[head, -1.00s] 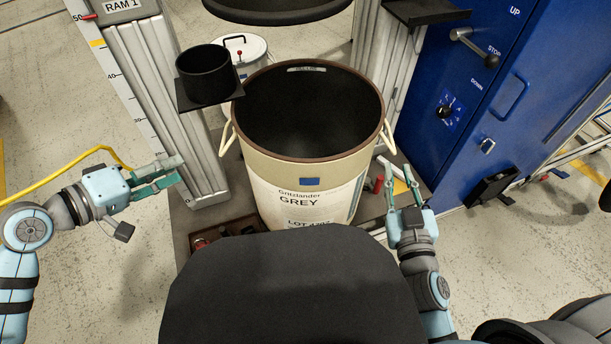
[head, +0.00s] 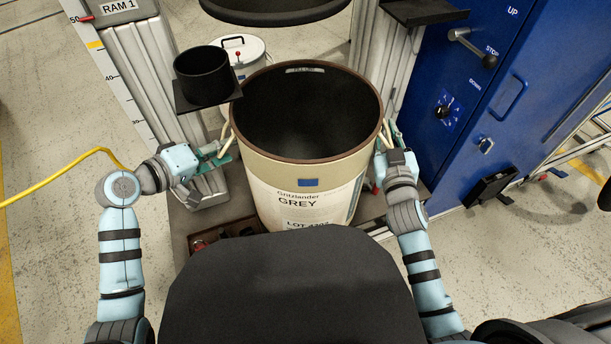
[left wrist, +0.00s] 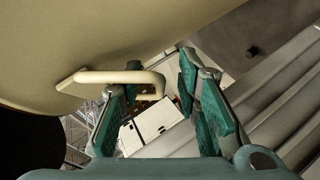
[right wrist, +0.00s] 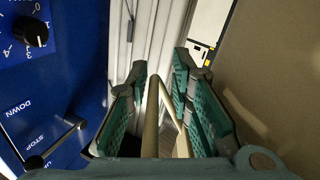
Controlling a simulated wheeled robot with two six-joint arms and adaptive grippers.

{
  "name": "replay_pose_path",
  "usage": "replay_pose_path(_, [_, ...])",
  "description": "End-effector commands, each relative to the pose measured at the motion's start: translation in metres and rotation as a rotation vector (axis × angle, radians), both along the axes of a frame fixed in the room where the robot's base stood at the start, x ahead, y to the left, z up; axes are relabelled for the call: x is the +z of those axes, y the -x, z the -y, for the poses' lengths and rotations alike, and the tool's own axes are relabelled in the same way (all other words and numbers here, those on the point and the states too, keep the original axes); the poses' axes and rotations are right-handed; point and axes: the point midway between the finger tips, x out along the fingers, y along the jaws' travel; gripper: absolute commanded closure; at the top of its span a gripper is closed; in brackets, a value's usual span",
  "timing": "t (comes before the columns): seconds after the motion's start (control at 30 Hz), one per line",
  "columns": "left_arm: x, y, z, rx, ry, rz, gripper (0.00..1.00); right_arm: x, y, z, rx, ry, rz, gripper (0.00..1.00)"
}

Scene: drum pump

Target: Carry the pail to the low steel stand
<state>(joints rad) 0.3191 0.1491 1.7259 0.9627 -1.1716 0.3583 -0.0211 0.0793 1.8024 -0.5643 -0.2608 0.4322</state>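The large beige pail (head: 262,170) with a brown rim, dark inside and a GREY label stands upright between the ram columns. My left gripper (head: 222,152) is open at the pail's left handle. In the left wrist view the handle (left wrist: 110,77) reaches across one finger into the gap between the fingers. My right gripper (head: 389,137) is open at the right handle. In the right wrist view that handle (right wrist: 152,115) lies between the spread fingers (right wrist: 160,95). I cannot make out the low steel stand in these views.
A black cup (head: 202,72) sits on a bracket at the left column. A lidded white container (head: 243,50) stands behind. A black round plate (head: 275,8) hangs above the pail. A blue control cabinet (head: 455,100) is close on the right. Open floor (head: 60,240) lies left.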

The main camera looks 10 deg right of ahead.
Motion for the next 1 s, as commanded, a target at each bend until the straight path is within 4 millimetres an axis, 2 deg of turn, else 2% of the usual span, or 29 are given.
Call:
replay_pose_path(0.1, [0.000,0.000,0.000,0.000,0.000,0.000,0.71,0.000,0.000,0.000,0.000,0.000,0.000,0.81])
replay_pose_path(0.2, [0.000,0.000,-0.001,0.000,-0.001,0.000,0.87,0.000,0.000,0.000,0.000,0.000,0.000,0.97])
replay_pose_path(0.23, [0.000,0.000,-0.001,0.000,-0.001,0.000,0.92,0.000,0.000,0.000,0.000,0.000,0.000,1.00])
replay_pose_path(0.3, [0.000,0.000,-0.001,0.000,-0.001,0.000,1.00,0.000,0.000,0.000,0.000,-0.001,0.000,1.00])
replay_pose_path(0.77, [0.003,0.000,-0.001,0.001,0.001,0.004,1.00,0.003,0.000,-0.001,0.002,-0.003,0.006,1.00])
replay_pose_path(1.0, [0.024,0.000,-0.001,0.001,0.000,0.005,1.00,0.025,0.000,-0.001,0.001,-0.003,0.006,1.00])
